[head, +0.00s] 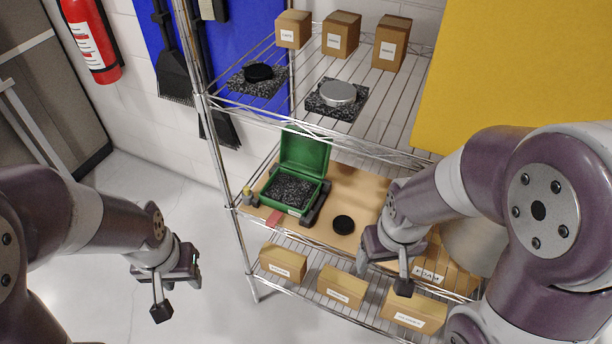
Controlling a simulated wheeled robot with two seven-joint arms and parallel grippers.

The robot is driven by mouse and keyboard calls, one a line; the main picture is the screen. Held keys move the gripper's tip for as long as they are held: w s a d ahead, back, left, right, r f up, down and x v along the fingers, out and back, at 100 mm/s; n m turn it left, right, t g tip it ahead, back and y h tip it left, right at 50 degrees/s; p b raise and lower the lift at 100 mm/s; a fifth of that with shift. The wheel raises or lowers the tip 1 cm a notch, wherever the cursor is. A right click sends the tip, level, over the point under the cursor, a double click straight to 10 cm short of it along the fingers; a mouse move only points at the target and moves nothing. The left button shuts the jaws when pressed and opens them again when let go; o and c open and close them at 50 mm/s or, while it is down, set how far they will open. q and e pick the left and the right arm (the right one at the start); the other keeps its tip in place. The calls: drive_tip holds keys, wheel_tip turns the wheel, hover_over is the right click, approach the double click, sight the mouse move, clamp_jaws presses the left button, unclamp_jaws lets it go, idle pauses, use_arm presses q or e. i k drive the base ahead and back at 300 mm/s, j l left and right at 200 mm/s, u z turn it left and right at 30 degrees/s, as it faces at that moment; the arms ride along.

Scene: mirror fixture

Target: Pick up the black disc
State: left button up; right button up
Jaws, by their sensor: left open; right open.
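A black disc (343,224) lies flat on the tan board of the middle shelf, right of an open green case (305,155). A second black disc (259,72) rests on a dark speckled foam pad (242,84) on the upper shelf. A silver disc (338,92) sits on another speckled pad beside it. My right gripper (390,266) is open and empty, just right of and nearer than the lower black disc, apart from it in the picture. My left gripper (178,282) is open and empty, out over the floor left of the shelf.
The wire shelf's front post (222,160) stands between my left gripper and the case. Cardboard boxes (340,34) stand on the upper shelf and more boxes (341,286) on the bottom shelf. A red tag (275,219) lies by the case. The floor at left is clear.

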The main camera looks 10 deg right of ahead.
sight(343, 224)
drive_tip(key=i+j+z, duration=0.15)
drive_tip(key=j, duration=0.15)
drive_tip(key=i+j+z, duration=0.15)
drive_tip(key=j, duration=0.15)
drive_tip(key=i+j+z, duration=0.15)
drive_tip(key=j, duration=0.15)
drive_tip(key=i+j+z, duration=0.15)
drive_tip(key=j, duration=0.15)
drive_tip(key=k, duration=0.05)
